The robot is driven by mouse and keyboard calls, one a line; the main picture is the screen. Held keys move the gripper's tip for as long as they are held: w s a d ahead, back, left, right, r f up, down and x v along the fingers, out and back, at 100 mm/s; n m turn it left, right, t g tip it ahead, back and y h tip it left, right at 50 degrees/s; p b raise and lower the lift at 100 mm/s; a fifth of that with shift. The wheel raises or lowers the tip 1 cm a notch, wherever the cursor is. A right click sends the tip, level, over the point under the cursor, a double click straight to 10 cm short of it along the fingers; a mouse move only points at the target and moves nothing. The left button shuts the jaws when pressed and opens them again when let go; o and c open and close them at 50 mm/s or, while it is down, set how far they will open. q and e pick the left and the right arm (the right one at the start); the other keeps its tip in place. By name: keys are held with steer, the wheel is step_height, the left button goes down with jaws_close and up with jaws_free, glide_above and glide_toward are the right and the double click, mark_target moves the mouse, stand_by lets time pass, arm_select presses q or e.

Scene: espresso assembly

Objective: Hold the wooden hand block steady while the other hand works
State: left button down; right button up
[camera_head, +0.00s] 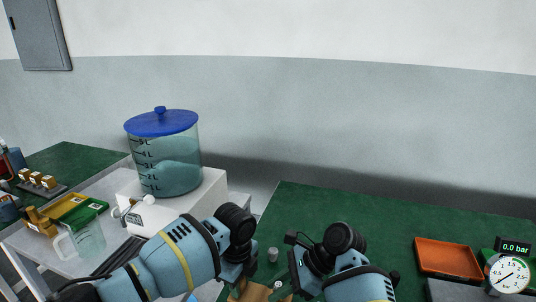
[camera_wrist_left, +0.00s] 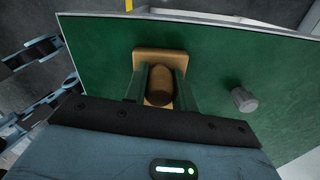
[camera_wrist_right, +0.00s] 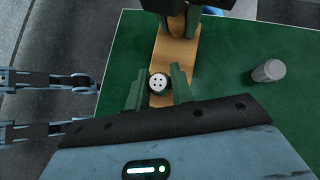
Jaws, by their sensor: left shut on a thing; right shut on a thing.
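The wooden hand block (camera_wrist_left: 150,53) lies on the green bench top, with a rounded brown upright part between the two green fingers of my left gripper (camera_wrist_left: 160,74). My left gripper is shut on it. In the right wrist view the block (camera_wrist_right: 177,52) is a long light-wood board, with the left gripper over its far end. My right gripper (camera_wrist_right: 157,77) is shut on a small round part (camera_wrist_right: 158,84) with a dark rim and several holes in its pale face, at the near end of the board. In the head view only a wooden corner (camera_head: 252,292) shows; my arms hide the rest.
A short grey cylinder (camera_wrist_right: 268,71) stands on the green bench (camera_head: 390,225) beside the block. An orange tray (camera_head: 447,259) and a gauge (camera_head: 508,274) are at the right. A blue-lidded water tank (camera_head: 165,155) stands at the left. The bench behind the grippers is clear.

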steer(key=o, duration=0.9)
steer(key=shift+r, duration=0.1)
steer(key=shift+v, duration=2.4)
steer(key=v, duration=1.2)
steer(key=shift+s, duration=0.15)
arm_select(q)
steer(key=c, duration=1.1)
jaws_free()
steer(key=shift+o, duration=0.2)
